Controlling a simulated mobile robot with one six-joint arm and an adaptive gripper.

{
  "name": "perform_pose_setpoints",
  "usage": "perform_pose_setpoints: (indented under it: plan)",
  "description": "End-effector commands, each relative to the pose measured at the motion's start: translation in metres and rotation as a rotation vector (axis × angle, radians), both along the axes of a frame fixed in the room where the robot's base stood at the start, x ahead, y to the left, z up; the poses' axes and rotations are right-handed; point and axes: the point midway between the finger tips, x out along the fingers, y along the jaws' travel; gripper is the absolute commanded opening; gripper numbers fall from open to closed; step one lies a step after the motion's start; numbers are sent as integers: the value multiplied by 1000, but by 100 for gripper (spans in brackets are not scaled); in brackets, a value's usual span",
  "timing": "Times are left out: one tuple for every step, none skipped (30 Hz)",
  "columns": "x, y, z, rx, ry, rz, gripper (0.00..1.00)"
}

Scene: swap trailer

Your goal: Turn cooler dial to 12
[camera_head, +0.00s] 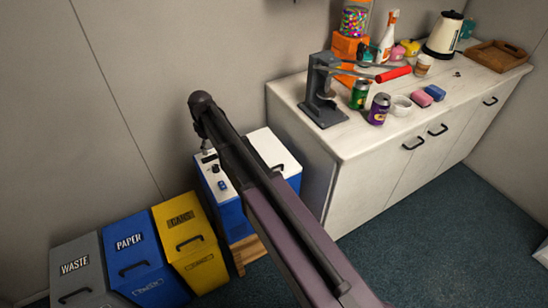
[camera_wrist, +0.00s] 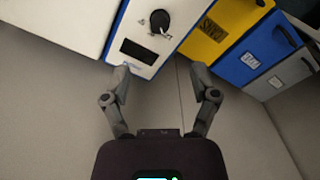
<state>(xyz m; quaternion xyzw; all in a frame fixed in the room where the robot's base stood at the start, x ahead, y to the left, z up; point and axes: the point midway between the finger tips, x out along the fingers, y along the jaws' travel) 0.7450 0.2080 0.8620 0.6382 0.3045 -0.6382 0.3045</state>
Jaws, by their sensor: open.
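The cooler is a white and blue box (camera_head: 274,151) standing between the bins and the cabinet in the head view. My arm crosses in front of it and hides part of it. Its white panel carries a black round dial (camera_wrist: 159,21), clear in the wrist view, with a dark display window below it in the picture. The dial also shows small in the head view (camera_head: 215,169). The numbers around it are too small to read. My gripper (camera_wrist: 162,76) is open and empty, its fingertips near the panel's lower edge in the wrist view, apart from the dial.
Yellow (camera_head: 186,240), blue (camera_head: 144,270) and grey (camera_head: 82,278) bins stand left of the cooler. A white cabinet (camera_head: 345,195) on the right bears a can crusher (camera_head: 322,92), cans, a kettle and other items. Dark carpet is clear in front.

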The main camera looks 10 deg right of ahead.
Motion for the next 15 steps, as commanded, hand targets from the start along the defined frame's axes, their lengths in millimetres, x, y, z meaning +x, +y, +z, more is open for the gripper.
perform_pose_setpoints:
  plan:
    - [0, 0, 9, 0, 0, 0, 77]
    - [0, 0, 12, 0, 0, 0, 77]
    - [0, 0, 15, 0, 0, 0, 77]
    - [0, 0, 17, 0, 0, 0, 77]
    - [0, 0, 20, 0, 0, 0, 77]
    - [0, 0, 23, 0, 0, 0, 77]
    - [0, 0, 26, 0, 0, 0, 77]
    - [0, 0, 28, 0, 0, 0, 77]
    - [0, 0, 32, 0, 0, 0, 77]
    - [0, 0, 34, 0, 0, 0, 77]
    - [-4, -4, 32, 0, 0, -11, 77]
    - [-8, -11, 30, 0, 0, -29, 77]
    - [-11, -14, 30, 0, 0, -41, 77]
    - [-13, -18, 30, 0, 0, -53, 77]
    - [-16, -22, 31, 0, 0, -70, 77]
